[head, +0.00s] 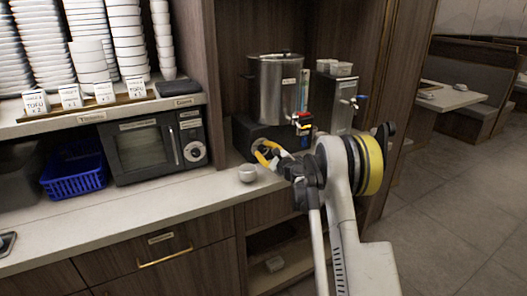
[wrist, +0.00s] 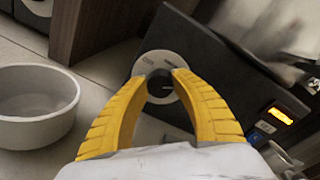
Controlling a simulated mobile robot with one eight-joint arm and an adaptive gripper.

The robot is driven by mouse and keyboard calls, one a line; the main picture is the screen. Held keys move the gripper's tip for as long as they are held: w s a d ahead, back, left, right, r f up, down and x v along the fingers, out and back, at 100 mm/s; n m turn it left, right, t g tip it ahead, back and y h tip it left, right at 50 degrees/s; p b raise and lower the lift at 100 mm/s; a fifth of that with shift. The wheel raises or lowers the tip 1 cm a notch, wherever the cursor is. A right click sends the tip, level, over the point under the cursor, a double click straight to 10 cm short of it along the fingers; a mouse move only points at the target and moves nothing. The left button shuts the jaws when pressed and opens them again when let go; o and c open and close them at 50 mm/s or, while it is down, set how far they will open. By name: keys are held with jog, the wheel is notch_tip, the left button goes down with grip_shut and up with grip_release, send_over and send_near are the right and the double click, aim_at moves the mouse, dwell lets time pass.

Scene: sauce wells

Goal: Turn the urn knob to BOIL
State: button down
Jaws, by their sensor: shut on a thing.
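The steel urn (head: 276,88) stands on a black base (head: 243,137) on the counter. The round dark knob (wrist: 160,88), on a pale dial plate (wrist: 150,62), is on the front of a dark panel in the wrist view. My gripper (wrist: 160,77) has its yellow fingers on either side of the knob, shut on it. In the head view my gripper (head: 266,153) is at the front of the black base and covers the knob. The dial's lettering is too small to read, so I cannot tell its setting.
A small white bowl (head: 247,173) stands on the counter left of my gripper; it is also at left in the wrist view (wrist: 36,105). A lit orange display (wrist: 281,116) is right of the knob. A microwave (head: 152,146) and blue basket (head: 73,174) are further left.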

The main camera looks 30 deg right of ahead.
jog(key=shift+r, duration=0.1)
jog(key=c, duration=1)
grip_release()
jog(key=s, duration=1.2)
jog(key=shift+d+r, duration=0.25)
jog(key=shift+d, duration=0.1)
